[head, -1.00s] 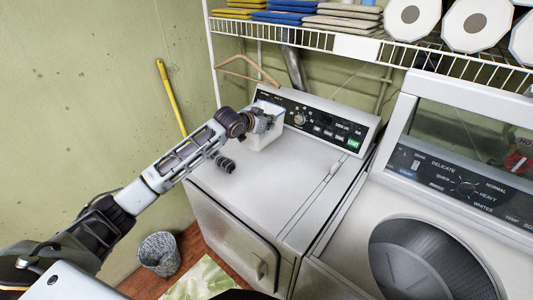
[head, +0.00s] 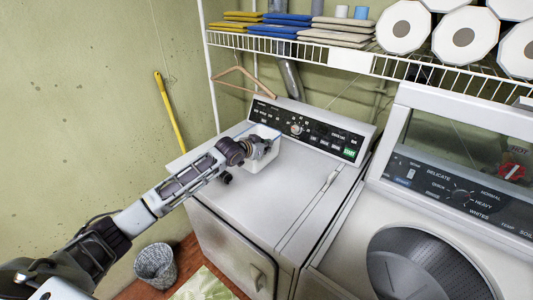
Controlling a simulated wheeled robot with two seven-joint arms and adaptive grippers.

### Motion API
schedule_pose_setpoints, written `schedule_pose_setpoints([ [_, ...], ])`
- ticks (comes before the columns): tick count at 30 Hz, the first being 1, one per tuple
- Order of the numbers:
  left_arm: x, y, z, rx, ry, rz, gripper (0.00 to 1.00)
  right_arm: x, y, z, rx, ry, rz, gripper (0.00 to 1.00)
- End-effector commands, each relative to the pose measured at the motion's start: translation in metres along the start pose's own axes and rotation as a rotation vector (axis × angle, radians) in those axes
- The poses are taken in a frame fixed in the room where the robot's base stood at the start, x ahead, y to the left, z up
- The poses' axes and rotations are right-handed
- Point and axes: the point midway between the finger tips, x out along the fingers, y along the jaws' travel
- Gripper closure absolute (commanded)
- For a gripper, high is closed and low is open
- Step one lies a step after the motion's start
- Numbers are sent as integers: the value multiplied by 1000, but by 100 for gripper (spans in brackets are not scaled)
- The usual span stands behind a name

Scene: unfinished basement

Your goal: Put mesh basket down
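A small white open-topped basket (head: 262,163) is on or just above the top of the white dryer (head: 300,185), near its control panel. Whether its base touches the top is hard to tell. I cannot make out mesh in its walls. My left gripper (head: 257,148) is at the basket's near-left rim and appears shut on it; the fingertips are small and partly hidden. My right gripper is out of view.
A small dark object (head: 227,178) lies beside my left arm on the dryer. A washer (head: 340,270) stands right. A wire shelf (head: 345,60) with cloths and paper rolls hangs above. A grey woven bin (head: 156,264) stands on the floor. The dryer's front top is clear.

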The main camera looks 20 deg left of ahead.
Motion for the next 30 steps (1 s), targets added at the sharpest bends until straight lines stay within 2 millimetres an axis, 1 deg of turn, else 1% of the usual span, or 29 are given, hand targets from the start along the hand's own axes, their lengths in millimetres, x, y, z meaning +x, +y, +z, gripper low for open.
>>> schedule_pose_setpoints([
  [6,10,2,21,-1,-2,0,100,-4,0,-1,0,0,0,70],
  [9,13,2,28,-1,-1,1,100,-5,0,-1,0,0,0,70],
  [23,15,2,32,0,-1,0,100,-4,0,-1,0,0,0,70],
  [29,15,2,32,0,-1,0,75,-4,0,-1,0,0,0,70],
  [30,15,2,32,0,-1,0,73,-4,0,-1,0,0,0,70],
])
